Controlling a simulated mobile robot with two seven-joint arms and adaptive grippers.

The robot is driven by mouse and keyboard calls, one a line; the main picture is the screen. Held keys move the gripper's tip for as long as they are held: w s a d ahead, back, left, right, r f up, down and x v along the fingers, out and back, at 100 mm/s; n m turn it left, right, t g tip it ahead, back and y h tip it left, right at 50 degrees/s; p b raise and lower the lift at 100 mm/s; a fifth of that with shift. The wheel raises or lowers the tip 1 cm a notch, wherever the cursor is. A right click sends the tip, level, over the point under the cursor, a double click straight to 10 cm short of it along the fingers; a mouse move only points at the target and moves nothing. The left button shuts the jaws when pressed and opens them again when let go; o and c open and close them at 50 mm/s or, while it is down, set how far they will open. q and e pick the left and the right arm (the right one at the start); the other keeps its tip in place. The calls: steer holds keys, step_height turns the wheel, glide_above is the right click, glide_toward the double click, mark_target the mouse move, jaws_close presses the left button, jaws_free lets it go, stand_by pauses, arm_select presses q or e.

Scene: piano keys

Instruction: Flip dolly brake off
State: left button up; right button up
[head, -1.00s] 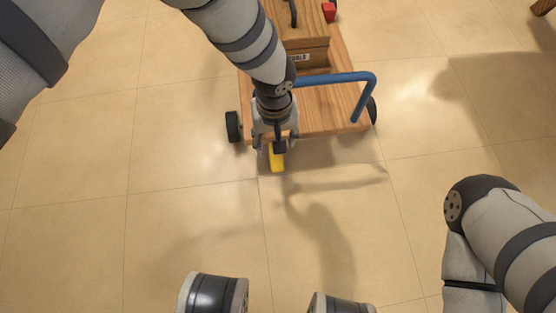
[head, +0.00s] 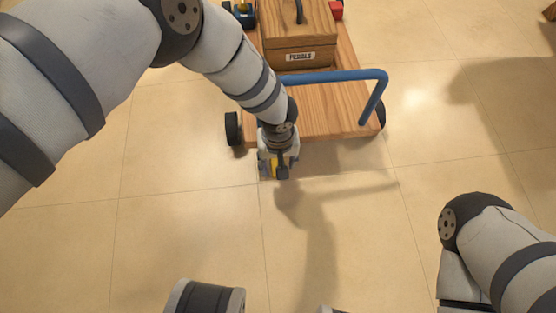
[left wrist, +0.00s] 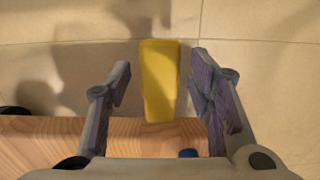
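The wooden dolly (head: 325,115) stands on the floor with its blue handle (head: 335,76) across its near end. A yellow brake lever (left wrist: 159,80) sticks out past the dolly's near edge. In the head view the brake lever (head: 275,165) is mostly hidden by my left gripper (head: 279,171). In the left wrist view, the left gripper's fingers are spread, one on each side of the lever. Gaps show on both sides, so neither finger appears to touch it. My right gripper is out of view; only part of my right arm shows.
Black wheels (head: 233,128) flank the near end. The tiled floor (head: 190,220) in front of the dolly is clear.

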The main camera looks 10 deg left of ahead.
arm_select(q)
jaws_close()
steer(key=shift+w+r+g+p, duration=0.1)
steer(key=shift+r+g+p, duration=0.25)
steer(key=shift+g, duration=0.35)
steer(key=shift+o, duration=1.6)
jaws_free()
step_height(320, 180, up, 10)
